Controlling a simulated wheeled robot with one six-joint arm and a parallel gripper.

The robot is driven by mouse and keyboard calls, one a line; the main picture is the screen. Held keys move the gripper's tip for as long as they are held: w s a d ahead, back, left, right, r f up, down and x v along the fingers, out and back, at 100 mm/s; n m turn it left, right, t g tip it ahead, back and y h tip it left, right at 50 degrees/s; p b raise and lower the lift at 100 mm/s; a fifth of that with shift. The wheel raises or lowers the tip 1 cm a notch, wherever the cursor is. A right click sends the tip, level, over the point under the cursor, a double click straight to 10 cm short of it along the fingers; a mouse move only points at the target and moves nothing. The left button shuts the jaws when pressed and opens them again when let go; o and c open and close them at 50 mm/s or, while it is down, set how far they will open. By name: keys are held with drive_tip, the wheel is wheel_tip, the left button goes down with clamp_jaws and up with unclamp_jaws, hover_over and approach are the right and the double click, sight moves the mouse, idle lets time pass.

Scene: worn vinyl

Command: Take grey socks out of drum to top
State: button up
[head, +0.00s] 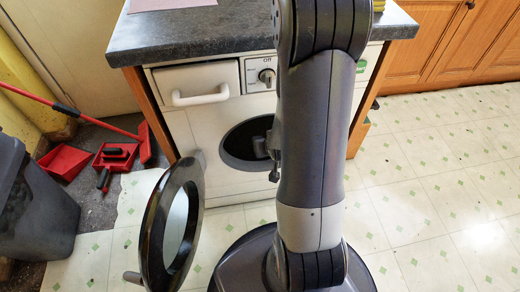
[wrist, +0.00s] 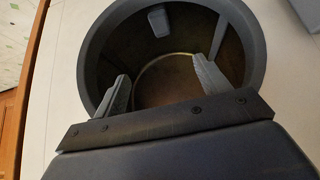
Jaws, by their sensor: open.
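The white washing machine (head: 185,125) stands under the worktop with its round door (head: 157,235) swung open to the left. Its dark drum opening (head: 243,145) is partly hidden by my arm. In the wrist view, my gripper (wrist: 160,70) is open and empty, its two fingers apart in front of the drum mouth (wrist: 93,50). A small grey block-like shape (wrist: 158,22) shows inside the drum; I cannot tell whether it is a drum paddle or cloth. No grey socks can be made out. The grey worktop (head: 200,38) is the top of the unit.
A pinkish sheet (head: 172,3) lies at the worktop's back edge. A dark grey bin (head: 35,210), a red dustpan (head: 64,162) and a red broom (head: 146,143) are at the left. The tiled floor (head: 440,190) at the right is clear.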

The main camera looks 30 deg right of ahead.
drive_tip(key=b+x, duration=1.5)
drive_tip(key=x, duration=1.3)
drive_tip(key=shift+f+b, duration=0.4)
drive_tip(key=shift+f, duration=0.1)
drive_tip(key=shift+b+x, duration=0.35)
drive_tip(key=shift+x, duration=2.1)
drive_tip(key=shift+c, duration=0.3)
drive_tip(key=c, duration=1.1)
drive_tip(key=shift+r, duration=0.1)
drive_tip(key=shift+r, duration=0.1)
